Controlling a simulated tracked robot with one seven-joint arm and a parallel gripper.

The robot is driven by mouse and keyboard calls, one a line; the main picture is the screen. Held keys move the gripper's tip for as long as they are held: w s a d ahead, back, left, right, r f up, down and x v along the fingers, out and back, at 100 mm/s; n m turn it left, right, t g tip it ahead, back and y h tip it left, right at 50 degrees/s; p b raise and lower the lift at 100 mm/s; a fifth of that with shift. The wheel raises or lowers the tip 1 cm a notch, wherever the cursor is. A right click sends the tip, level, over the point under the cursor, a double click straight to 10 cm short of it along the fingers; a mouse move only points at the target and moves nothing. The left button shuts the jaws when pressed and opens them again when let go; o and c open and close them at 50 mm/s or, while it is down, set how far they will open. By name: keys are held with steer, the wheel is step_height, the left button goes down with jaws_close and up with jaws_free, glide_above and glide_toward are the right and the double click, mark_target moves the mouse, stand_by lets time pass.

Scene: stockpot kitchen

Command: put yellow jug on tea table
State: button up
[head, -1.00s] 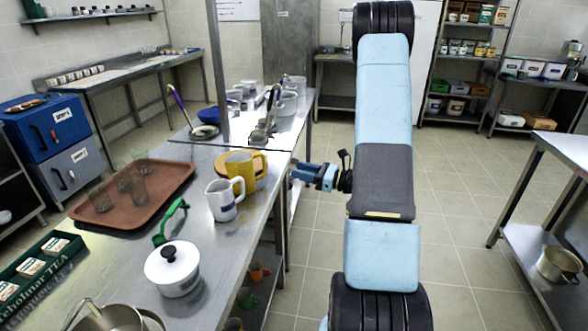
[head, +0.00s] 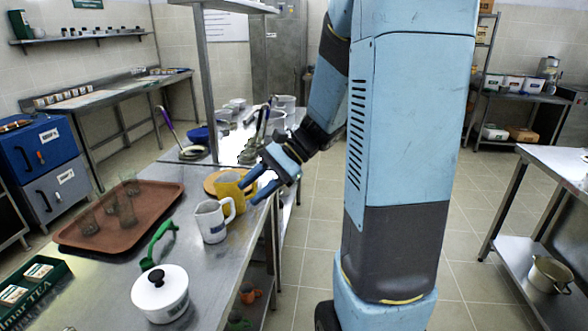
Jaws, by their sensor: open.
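Whether a finger touches the jug or lies around the handle, I cannot tell. The handle is partly hidden by the fingers. A white jug (head: 212,221) stands just in front of the yellow one. I cannot tell which surface is the tea table.
A brown tray (head: 122,237) with several glasses, a green-handled tool (head: 158,243) and a white lidded pot (head: 160,295) share the counter (head: 205,262). A shelf post (head: 207,90) rises behind the jugs. Ladles and pots stand farther back. Floor is clear right of my arm.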

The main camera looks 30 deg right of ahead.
steer(key=s+d+r+n+t+h, duration=0.3)
steer(key=s+r+n+t+h, duration=0.2)
steer(key=s+r+n+h, duration=0.5)
steer(key=s+n+h, duration=0.1)
steer(key=s, duration=0.2)
steer(key=shift+r+n, duration=0.15)
steer(key=shift+n, duration=0.15)
steer(key=shift+s, duration=0.1)
stand_by(0.3)
